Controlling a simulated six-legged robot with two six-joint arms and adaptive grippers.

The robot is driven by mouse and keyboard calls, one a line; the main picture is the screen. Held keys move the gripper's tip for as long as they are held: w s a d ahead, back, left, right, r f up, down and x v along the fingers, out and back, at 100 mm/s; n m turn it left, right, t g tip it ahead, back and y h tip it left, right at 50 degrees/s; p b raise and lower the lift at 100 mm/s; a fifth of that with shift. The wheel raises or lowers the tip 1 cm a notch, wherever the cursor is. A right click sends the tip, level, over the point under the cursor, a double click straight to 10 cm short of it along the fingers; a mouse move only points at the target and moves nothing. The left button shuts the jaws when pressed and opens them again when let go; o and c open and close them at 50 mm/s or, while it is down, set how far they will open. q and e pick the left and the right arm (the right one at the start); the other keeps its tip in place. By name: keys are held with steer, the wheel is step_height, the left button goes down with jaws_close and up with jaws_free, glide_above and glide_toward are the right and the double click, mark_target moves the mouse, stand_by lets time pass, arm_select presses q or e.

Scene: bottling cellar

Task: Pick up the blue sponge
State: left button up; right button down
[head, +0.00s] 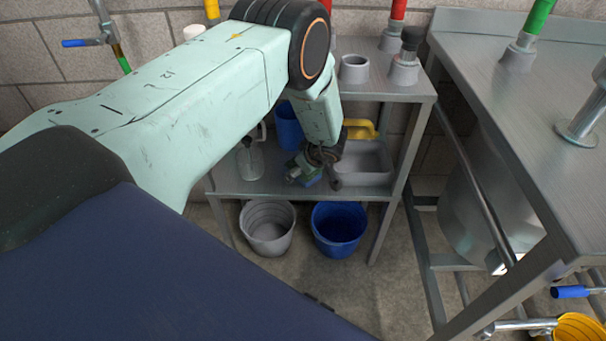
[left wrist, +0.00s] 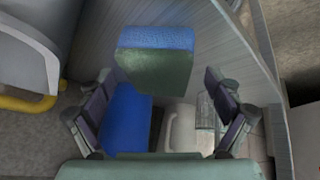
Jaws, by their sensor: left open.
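The blue sponge (left wrist: 156,38), blue on one face and dark green on the other, lies on the shelf in the left wrist view, just past my fingertips and roughly centred between them. My left gripper (left wrist: 160,95) is open, one finger on each side, with nothing between the pads; I see no contact with the sponge. My right gripper is in neither view.
A grey tub (head: 375,176) and a yellow-handled item (head: 362,129) stand right of the gripper. A blue jug (head: 287,126) and a clear jug (head: 250,162) stand left. The upper shelf (head: 385,86) is above. White (head: 267,238) and blue (head: 338,240) buckets are below.

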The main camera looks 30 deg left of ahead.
arm_select(q)
steer(key=shift+c, duration=0.3)
steer(key=c, duration=0.8)
steer(key=shift+r, duration=0.15)
